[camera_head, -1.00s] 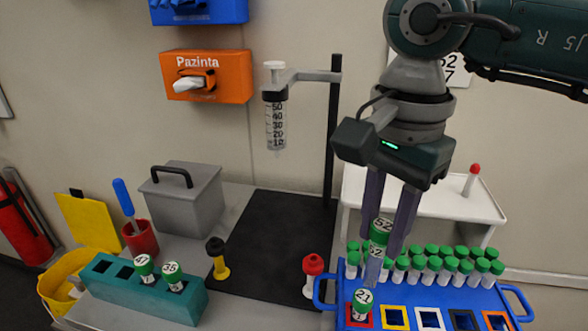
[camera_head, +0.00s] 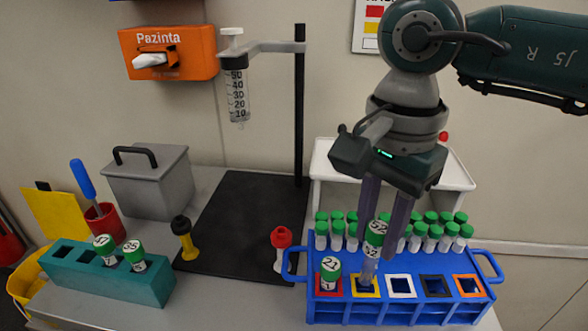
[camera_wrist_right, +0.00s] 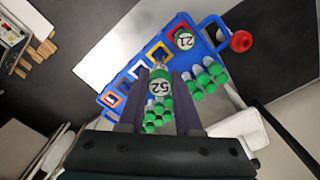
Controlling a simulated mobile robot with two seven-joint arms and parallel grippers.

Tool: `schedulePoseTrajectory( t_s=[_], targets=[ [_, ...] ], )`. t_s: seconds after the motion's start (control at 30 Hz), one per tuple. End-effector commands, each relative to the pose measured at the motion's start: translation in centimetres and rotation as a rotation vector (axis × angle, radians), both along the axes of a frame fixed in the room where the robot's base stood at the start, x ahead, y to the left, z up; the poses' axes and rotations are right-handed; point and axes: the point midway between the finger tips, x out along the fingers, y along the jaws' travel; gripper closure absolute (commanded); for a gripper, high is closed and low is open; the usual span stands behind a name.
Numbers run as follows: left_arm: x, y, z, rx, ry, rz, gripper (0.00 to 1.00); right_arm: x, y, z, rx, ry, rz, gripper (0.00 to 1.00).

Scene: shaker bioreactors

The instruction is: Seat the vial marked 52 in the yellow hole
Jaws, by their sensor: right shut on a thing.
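The vial marked 52 (camera_head: 374,240) has a green cap and a clear body. My right gripper (camera_head: 381,232) is shut on it and holds it upright, with its lower end at the yellow-framed hole (camera_head: 366,292) of the blue rack (camera_head: 397,314). I cannot tell how far the tip is inside the hole. In the right wrist view the vial's cap (camera_wrist_right: 160,86) sits between the fingers, hiding part of the rack. The vial marked 21 (camera_head: 329,272) stands in the red-framed hole just to the left. My left gripper is not in view.
White, black and orange-framed holes to the right look empty. Several green-capped vials (camera_head: 433,234) stand in the back rows, close to my right fingers. A teal rack (camera_head: 102,278) holds vials 47 and 35. A red-topped piece (camera_head: 281,240) stands near the blue rack's left handle.

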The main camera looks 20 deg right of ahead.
Motion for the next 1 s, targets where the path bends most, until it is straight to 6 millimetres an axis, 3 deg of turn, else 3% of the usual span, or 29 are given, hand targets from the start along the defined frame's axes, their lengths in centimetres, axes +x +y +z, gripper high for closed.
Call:
schedulePoseTrajectory(
  t_s=[1.0],
  targets=[
    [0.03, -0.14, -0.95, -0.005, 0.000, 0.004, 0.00, 0.00, -0.04, -0.85, -0.001, 0.000, 0.000, 1.00]
  ],
)
